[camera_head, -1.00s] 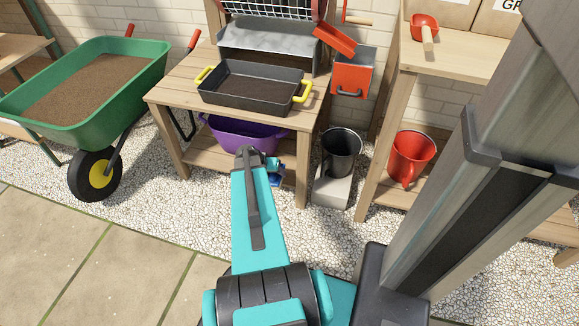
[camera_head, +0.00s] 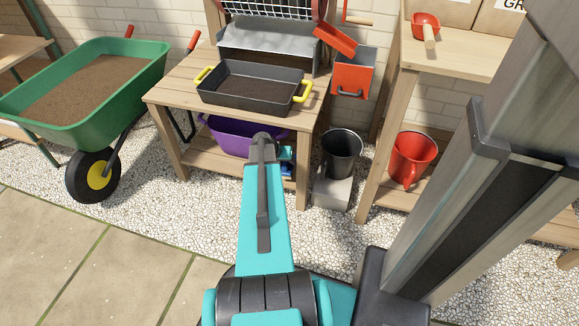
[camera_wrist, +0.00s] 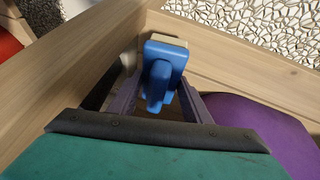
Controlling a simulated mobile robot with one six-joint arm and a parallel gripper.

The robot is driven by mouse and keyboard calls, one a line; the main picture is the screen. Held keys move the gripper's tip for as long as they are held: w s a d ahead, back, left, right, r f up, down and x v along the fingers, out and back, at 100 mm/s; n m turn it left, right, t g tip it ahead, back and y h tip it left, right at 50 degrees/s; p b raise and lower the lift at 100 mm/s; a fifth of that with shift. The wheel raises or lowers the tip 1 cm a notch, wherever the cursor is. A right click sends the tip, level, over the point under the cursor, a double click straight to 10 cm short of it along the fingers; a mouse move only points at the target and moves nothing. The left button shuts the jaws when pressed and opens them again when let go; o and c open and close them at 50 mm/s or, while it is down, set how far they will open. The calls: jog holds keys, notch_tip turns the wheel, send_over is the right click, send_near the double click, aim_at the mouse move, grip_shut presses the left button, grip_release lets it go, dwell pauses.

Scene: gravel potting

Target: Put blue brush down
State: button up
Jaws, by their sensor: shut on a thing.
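The blue brush (camera_wrist: 160,75) has a blue body and a pale bristle block and sits between my gripper's fingers in the wrist view. My gripper (camera_wrist: 157,92) is shut on it. In the head view the brush (camera_head: 287,170) shows only as a small blue patch beside my arm, under the right part of the wooden table (camera_head: 160,96). The brush is at the lower shelf, close to the wooden rail and a leg. I cannot tell whether it touches the shelf.
A purple tub (camera_head: 226,137) stands on the lower shelf, left of the brush; it also shows in the wrist view (camera_wrist: 250,125). A black tray with yellow handles (camera_head: 252,92) is on the table top. A black bucket (camera_head: 342,152) stands to the right, beyond a table leg.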

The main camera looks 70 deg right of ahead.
aim_at(290, 165)
jog(key=shift+s+d+f+b, duration=0.1)
jog(key=shift+s+d+b, duration=0.1)
jog(key=shift+d, duration=0.45)
jog(key=shift+s+d+b, duration=0.1)
jog(key=shift+s+d, duration=0.05)
jog(key=shift+d, duration=0.45)
jog(key=shift+a+f+b, duration=0.2)
jog(key=shift+f+b, duration=0.4)
jog(key=shift+f, duration=0.85)
jog(key=shift+f, duration=0.15)
jog(key=o, duration=1.1)
jog(key=shift+a, duration=0.1)
jog(key=p+v, duration=0.5)
jog(key=v, duration=0.8)
jog(key=shift+w+a+r, duration=0.2)
jog(key=shift+r, duration=0.05)
